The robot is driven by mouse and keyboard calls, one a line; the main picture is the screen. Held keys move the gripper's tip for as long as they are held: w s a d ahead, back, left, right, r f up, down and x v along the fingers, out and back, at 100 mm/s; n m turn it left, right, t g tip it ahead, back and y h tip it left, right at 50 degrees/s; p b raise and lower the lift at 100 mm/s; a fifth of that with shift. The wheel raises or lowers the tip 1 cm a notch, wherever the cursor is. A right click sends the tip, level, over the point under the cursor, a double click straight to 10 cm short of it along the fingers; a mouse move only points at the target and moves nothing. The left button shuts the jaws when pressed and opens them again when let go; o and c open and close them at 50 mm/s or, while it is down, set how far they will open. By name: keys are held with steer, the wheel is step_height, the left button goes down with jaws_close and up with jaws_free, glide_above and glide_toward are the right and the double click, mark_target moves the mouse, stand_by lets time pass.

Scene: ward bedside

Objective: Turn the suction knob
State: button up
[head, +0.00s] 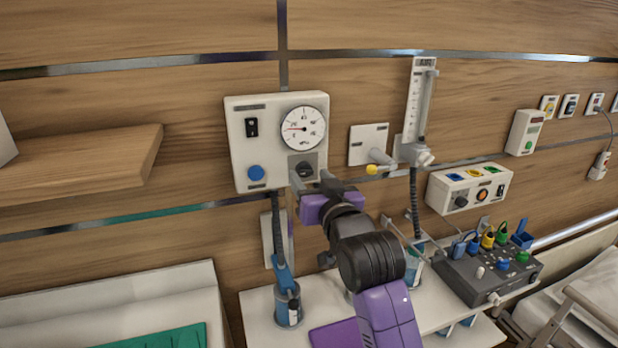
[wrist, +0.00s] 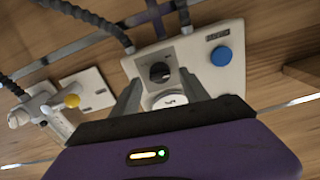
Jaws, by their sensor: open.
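The suction panel (head: 241,146) is a pale box on the wood wall with a round gauge (head: 303,128), a black rocker switch, a blue button (head: 256,173) and a dark round suction knob (head: 304,169) on a grey plate. My gripper (head: 312,179) is in front of the panel's lower right, by the knob. In the wrist view, which is turned over, the knob (wrist: 160,72) shows between the tips of my open gripper (wrist: 160,80). The fingers stand either side of it in the picture; whether they touch it I cannot tell. The gauge (wrist: 168,101) is partly hidden by my gripper.
A wall outlet with a yellow knob (head: 372,170) and a flowmeter (head: 416,112) are close to the right. A wooden shelf (head: 80,165) juts out at left. Below are a bottle with a blue top (head: 287,303) and a grey monitor box (head: 490,272).

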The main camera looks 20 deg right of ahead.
steer(key=s+b, duration=0.1)
steer(key=s, duration=0.5)
steer(key=shift+s, duration=0.2)
